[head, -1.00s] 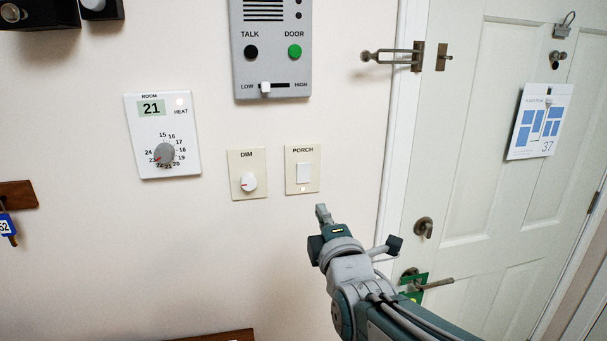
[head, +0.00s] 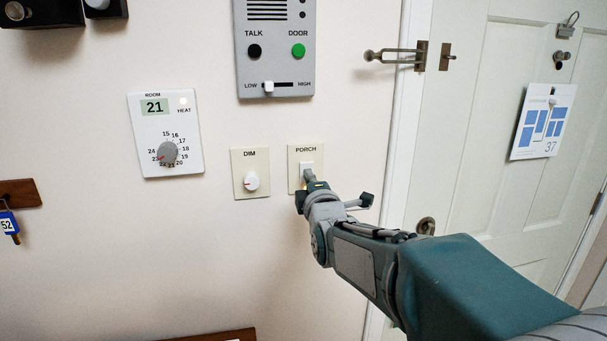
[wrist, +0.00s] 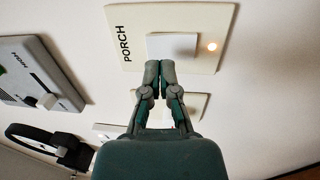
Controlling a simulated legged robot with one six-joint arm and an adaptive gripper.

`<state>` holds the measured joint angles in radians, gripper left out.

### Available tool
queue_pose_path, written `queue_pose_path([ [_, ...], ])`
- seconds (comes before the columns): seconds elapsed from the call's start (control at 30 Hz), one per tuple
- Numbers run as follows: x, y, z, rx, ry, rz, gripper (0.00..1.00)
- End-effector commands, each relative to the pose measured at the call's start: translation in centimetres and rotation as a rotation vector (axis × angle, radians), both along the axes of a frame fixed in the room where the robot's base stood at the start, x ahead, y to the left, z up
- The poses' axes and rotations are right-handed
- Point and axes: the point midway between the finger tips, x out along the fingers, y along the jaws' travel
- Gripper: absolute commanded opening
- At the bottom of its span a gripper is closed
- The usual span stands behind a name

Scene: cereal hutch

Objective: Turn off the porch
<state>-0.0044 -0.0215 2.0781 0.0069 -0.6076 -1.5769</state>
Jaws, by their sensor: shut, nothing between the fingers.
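The PORCH switch plate (head: 293,170) is a cream square on the wall with a white rocker (head: 306,166) in it. The wrist view shows the plate (wrist: 129,67) turned sideways, with the rocker (wrist: 172,45) and a small indicator lamp (wrist: 211,46) glowing warm. My gripper (head: 309,174) is shut and empty. Its fingertips, also in the wrist view (wrist: 159,66), are right at the rocker, over the lower part of it in the head view. I cannot tell whether they touch it.
The DIM knob (head: 251,181) is on its own plate just left of the switch. The thermostat (head: 165,135) is further left. The intercom panel (head: 275,45) is above. The white door (head: 480,130) with a latch (head: 400,57) is at the right.

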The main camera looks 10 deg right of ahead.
Motion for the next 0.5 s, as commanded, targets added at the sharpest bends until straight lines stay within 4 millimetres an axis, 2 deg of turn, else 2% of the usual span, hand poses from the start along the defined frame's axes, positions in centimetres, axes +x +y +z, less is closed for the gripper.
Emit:
queue_pose_path([
  [0.2, 1.7, 0.0, 0.2, 0.000, 0.000, 0.000, 0.00],
  [0.5, 1.7, 0.0, 0.2, 0.000, 0.000, 0.000, 0.00],
])
